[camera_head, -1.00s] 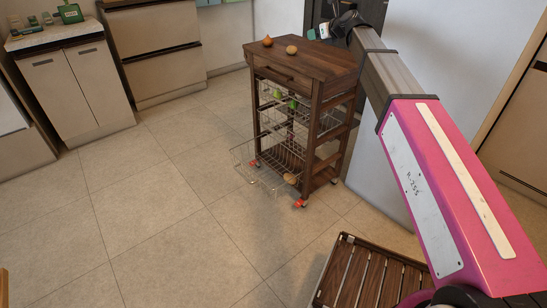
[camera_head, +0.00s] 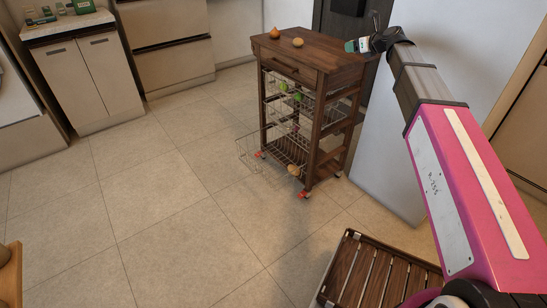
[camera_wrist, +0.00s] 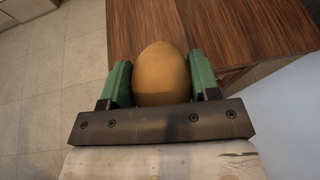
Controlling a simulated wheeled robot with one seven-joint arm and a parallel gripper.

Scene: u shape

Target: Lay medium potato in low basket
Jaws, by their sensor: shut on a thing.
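My gripper (camera_wrist: 161,85) is shut on a smooth tan-brown, egg-shaped potato (camera_wrist: 162,72), with a green finger on each side of it. In the head view my gripper (camera_head: 358,46) is at the right edge of the wooden cart's top, and the potato in it is hard to make out. The low basket (camera_head: 248,152) is a wire basket low on the cart, sticking out to the left. A tan potato (camera_head: 293,169) lies low in the cart at the basket's right end; whether it is inside the basket is unclear.
The wooden cart (camera_head: 325,54) carries an orange-brown onion-like thing (camera_head: 275,33) and another tan potato (camera_head: 298,42) on top. Green produce (camera_head: 284,87) sits in a higher wire basket. A slatted wooden piece (camera_head: 365,275) stands in front. The tiled floor left of the cart is clear.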

